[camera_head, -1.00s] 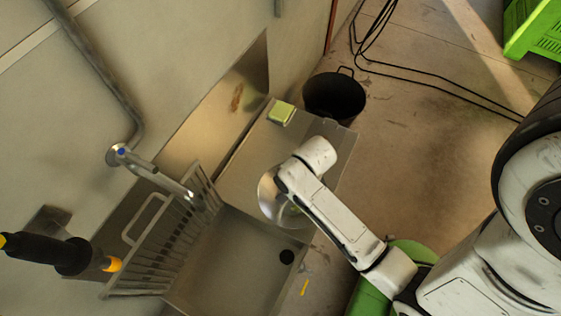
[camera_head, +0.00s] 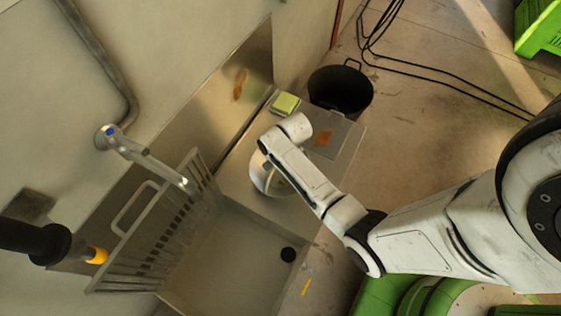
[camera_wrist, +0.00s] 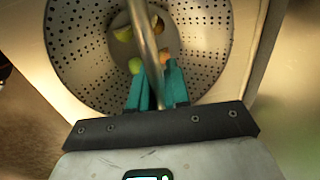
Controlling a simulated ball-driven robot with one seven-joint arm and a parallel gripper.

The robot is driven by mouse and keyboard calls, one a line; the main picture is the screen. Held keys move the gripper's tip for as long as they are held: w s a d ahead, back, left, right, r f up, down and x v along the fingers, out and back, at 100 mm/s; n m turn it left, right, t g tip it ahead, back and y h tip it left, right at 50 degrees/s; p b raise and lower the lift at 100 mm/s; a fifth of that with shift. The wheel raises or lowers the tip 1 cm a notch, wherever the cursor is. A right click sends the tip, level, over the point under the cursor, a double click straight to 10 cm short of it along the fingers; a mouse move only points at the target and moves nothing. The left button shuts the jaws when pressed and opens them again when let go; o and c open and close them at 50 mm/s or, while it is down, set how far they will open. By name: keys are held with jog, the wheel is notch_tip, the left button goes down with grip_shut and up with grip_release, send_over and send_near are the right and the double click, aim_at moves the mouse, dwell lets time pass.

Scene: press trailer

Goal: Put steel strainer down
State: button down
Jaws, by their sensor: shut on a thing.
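The steel strainer (camera_wrist: 82,52) is a round perforated bowl that fills the upper part of the wrist view. Several small green, yellow and orange pieces lie in it. My gripper (camera_wrist: 156,84) has teal fingers shut on the strainer's thin metal handle bar, which crosses over the bowl. In the head view the strainer (camera_head: 263,177) shows partly, at the left of my white wrist, over the flat steel counter (camera_head: 233,172) beside the sink basin. My arm hides the rest of it and the fingers there. I cannot tell whether its base touches the counter.
The sink basin (camera_head: 235,262) lies below the counter, with a slatted rack (camera_head: 150,235) at its left and a tap (camera_head: 140,155) above.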

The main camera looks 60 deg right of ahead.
jog(key=shift+f, duration=0.45)
jog(key=c, duration=1.1)
grip_release()
jog(key=shift+f, duration=0.15)
notch_tip(320, 180, up, 11)
jog(key=s+p, duration=0.2)
jog(key=p, duration=0.2)
jog(key=s+a+r+n+g, duration=0.1)
jog(key=s+a+r+n, duration=0.9)
jog(key=n, duration=0.7)
jog(key=shift+s+a, duration=1.1)
jog(key=shift+s, duration=0.15)
